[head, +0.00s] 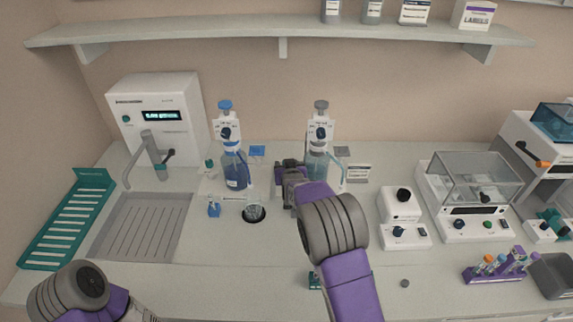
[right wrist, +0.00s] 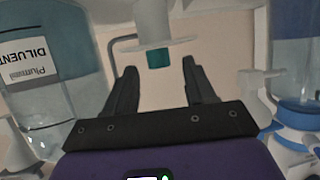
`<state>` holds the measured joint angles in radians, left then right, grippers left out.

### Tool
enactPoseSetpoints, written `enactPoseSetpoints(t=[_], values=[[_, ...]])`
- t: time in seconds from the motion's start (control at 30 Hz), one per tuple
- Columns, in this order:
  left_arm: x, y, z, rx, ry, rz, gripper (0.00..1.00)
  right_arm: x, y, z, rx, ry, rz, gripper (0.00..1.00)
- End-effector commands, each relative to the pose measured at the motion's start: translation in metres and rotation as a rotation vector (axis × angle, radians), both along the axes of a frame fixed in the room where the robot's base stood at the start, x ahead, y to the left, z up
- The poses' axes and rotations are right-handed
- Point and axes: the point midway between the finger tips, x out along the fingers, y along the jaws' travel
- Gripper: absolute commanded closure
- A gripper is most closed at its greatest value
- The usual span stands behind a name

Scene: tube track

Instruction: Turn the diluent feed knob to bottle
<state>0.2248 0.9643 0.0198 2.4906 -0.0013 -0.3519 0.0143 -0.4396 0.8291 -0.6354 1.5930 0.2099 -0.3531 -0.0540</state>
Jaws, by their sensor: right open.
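In the right wrist view, which looks upside down, a small teal knob (right wrist: 159,58) on a white flanged post shows between and just beyond my open right fingertips (right wrist: 158,75). It appears to be the diluent feed knob; my gripper hides it in the head view. The diluent bottle (right wrist: 40,70) with its label is beside it. In the head view the grey-topped diluent dispenser (head: 320,132) stands just right of my right gripper (head: 285,165). I cannot tell whether the fingers touch the knob. My left arm shows at bottom left, its gripper out of view.
A sink drainer (head: 140,228) is at left, a balance (head: 470,190) at right.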

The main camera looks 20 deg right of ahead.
Motion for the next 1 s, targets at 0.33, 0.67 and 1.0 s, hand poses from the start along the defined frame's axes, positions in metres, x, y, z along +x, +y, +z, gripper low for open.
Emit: enactPoseSetpoints(t=[0.33,0.67,1.0], values=[[0.0,0.0,0.004,0.0,0.0,0.0,0.57,-0.042,0.006,0.018,0.0,0.001,0.0,0.45],[0.0,0.0,0.005,0.0,0.0,0.0,0.57,-0.049,0.007,0.02,-0.001,0.001,-0.001,0.45],[0.0,0.0,0.028,0.0,0.0,0.0,0.57,-0.049,0.007,0.044,-0.001,0.001,-0.001,0.46]])
